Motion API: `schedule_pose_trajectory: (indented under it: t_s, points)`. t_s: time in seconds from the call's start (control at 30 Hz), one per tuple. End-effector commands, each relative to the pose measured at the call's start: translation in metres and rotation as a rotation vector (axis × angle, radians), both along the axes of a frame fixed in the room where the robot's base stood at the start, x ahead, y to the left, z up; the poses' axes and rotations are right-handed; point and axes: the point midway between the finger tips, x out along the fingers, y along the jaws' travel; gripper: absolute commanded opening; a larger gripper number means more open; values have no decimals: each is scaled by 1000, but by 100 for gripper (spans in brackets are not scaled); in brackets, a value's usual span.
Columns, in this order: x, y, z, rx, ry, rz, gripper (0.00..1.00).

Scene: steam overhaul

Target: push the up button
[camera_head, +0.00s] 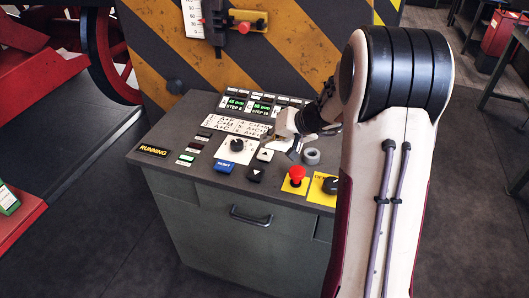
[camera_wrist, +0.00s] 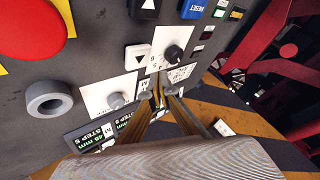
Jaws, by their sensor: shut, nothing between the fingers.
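The up button is a white square with a dark triangle on the grey console's sloped top; it shows in the head view (camera_head: 265,154) and the wrist view (camera_wrist: 138,57). A black button with a white triangle (camera_head: 256,174) sits just in front of it. My gripper (camera_head: 278,143) is over the console, just behind and right of the up button in the head view. In the wrist view my gripper's fingers (camera_wrist: 160,94) are shut and empty, with their tips below and right of the up button. I cannot tell their exact height over the panel.
Near the up button are a black knob (camera_head: 237,145), a blue reset button (camera_head: 224,166), a grey ring (camera_head: 311,156) and a red mushroom button (camera_head: 297,174). A striped machine panel (camera_head: 160,40) stands behind.

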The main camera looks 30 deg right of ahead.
Motion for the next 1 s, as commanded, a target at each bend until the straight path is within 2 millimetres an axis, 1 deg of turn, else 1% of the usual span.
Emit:
schedule_pose_trajectory:
  t_s: [0.1,0.53,0.7,1.0]
  points:
    - [1,0,9,-1,-4,0,0]
    - [0,0,35,0,-2,0,0]
    - [0,0,39,0,-1,-1,0]
    - [0,0,39,1,0,-1,0]
